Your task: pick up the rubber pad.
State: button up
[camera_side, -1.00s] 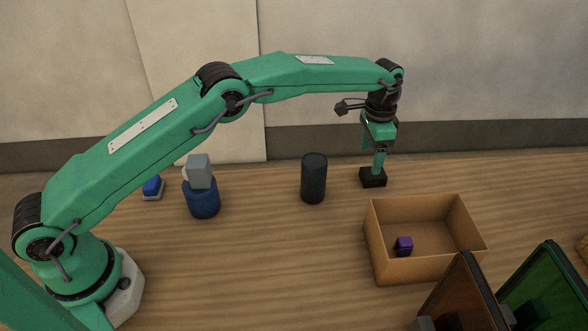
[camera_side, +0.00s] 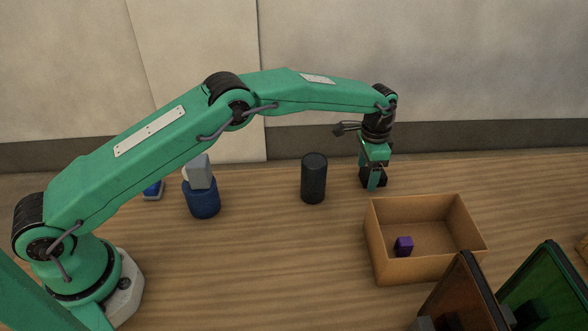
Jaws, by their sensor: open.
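The rubber pad, which I take to be the small black block (camera_side: 365,181), lies on the wooden table behind the cardboard box. My gripper (camera_side: 374,182) points down at the pad, with its fingers low and close to the table. A green finger stands in front of the pad and covers its middle; dark edges of the pad show on both sides. The jaws are open. I cannot tell whether a finger touches the pad, and the far finger is mostly hidden.
An open cardboard box (camera_side: 456,258) with a purple block (camera_side: 403,246) inside stands in front of my gripper. A dark cylinder (camera_side: 314,179) stands to its left. Farther left, a grey block (camera_side: 199,170) sits on a blue cylinder (camera_side: 202,201), near a blue object (camera_side: 154,190). Panels stand front right.

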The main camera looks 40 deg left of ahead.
aim_at(367, 173)
dwell(0.3)
jog(key=c, duration=1.1)
jog(key=shift+r, duration=0.1)
notch_tip(367, 173, up, 10)
dwell(0.5)
